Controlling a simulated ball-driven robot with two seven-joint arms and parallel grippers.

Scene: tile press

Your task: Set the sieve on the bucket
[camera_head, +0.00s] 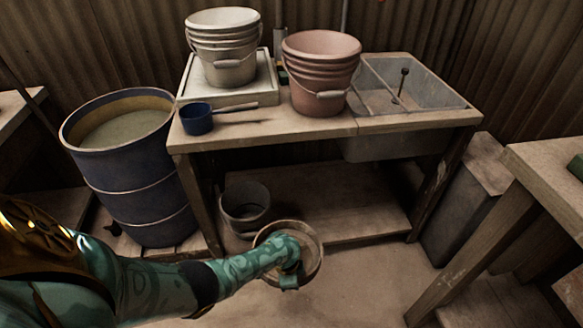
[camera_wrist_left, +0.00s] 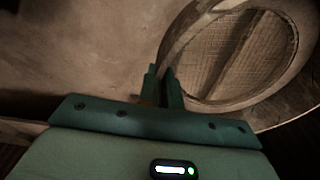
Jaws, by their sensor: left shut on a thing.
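A round sieve with a wooden rim (camera_head: 317,256) is in front of the bench, above the floor. Its rim (camera_wrist_left: 182,45) and slatted-looking inside show at upper right in the left wrist view. My left gripper (camera_head: 289,274) is shut on the sieve's rim; its fingers (camera_wrist_left: 164,80) meet the rim edge in the wrist view. A dark grey bucket (camera_head: 243,229) stands low under the bench, just behind and left of the sieve. A white bucket (camera_head: 226,68) and a pink bucket (camera_head: 318,98) stand on the bench top. My right gripper is not in view.
The white bucket stands on a pale scale-like box (camera_head: 196,82). A blue dipper (camera_head: 197,119) lies by it. A sink (camera_head: 420,95) is at the bench's right. A blue barrel (camera_head: 140,190) stands left. Another table (camera_head: 535,160) is at right. Floor in front is clear.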

